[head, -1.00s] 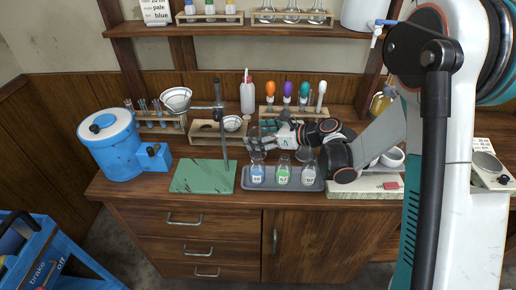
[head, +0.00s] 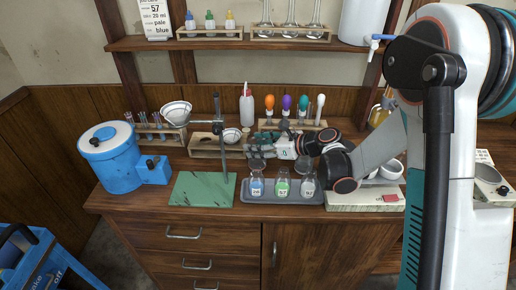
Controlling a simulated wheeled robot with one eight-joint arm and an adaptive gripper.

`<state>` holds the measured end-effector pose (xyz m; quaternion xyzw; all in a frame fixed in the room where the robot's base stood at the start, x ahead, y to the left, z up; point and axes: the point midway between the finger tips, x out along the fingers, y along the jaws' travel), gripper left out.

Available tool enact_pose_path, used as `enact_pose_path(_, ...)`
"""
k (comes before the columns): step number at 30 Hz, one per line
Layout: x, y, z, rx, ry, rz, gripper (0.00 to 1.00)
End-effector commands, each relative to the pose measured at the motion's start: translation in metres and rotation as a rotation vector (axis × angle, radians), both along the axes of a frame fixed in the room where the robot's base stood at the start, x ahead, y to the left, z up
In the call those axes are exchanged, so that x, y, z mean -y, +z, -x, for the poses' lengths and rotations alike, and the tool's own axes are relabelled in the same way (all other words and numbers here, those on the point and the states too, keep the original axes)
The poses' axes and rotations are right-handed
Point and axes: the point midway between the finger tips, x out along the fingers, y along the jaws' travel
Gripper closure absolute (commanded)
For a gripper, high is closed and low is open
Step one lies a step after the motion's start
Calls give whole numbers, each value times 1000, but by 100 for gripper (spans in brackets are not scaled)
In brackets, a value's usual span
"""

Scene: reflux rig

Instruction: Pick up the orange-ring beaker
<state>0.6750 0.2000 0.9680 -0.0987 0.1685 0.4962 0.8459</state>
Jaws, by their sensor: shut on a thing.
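My gripper (head: 258,146) reaches in from the right, low over the back of the bench, behind the grey tray (head: 247,198). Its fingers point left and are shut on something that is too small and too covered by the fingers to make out. I cannot see an orange ring on any vessel, so I cannot tell which one is the orange-ring beaker. Three labelled glass vessels stand in the tray: one with blue contents (head: 257,185), one with green (head: 282,186) and one with pale contents (head: 307,185). They are just in front of my gripper.
A green stand base (head: 200,190) with an upright rod is left of the tray. A wooden rack with coloured droppers (head: 287,105) stands behind my gripper. A blue drum (head: 108,160) is at the left. A pale hotplate (head: 365,201) lies right of the tray.

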Motion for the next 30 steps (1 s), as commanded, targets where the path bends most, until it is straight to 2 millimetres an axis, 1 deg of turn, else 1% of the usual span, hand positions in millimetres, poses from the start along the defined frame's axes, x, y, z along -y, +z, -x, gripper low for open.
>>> enact_pose_path(1, 0, 9, 0, 0, 0, 0, 88)
enact_pose_path(5, 0, 33, 0, 0, 0, 0, 88)
enact_pose_path(8, 0, 59, 0, 0, 0, 0, 88)
enact_pose_path(12, 0, 100, 0, 0, 0, 0, 88)
enact_pose_path(15, 0, 127, 1, 0, 0, 0, 88)
enact_pose_path(18, 0, 149, 0, 0, 0, 0, 88)
enact_pose_path(21, 0, 166, 0, 0, 0, 0, 88)
enact_pose_path(24, 0, 178, 0, 0, 0, 0, 88)
enact_pose_path(27, 0, 185, 0, 0, 0, 0, 88)
enact_pose_path(30, 0, 189, 0, 0, 0, 0, 88)
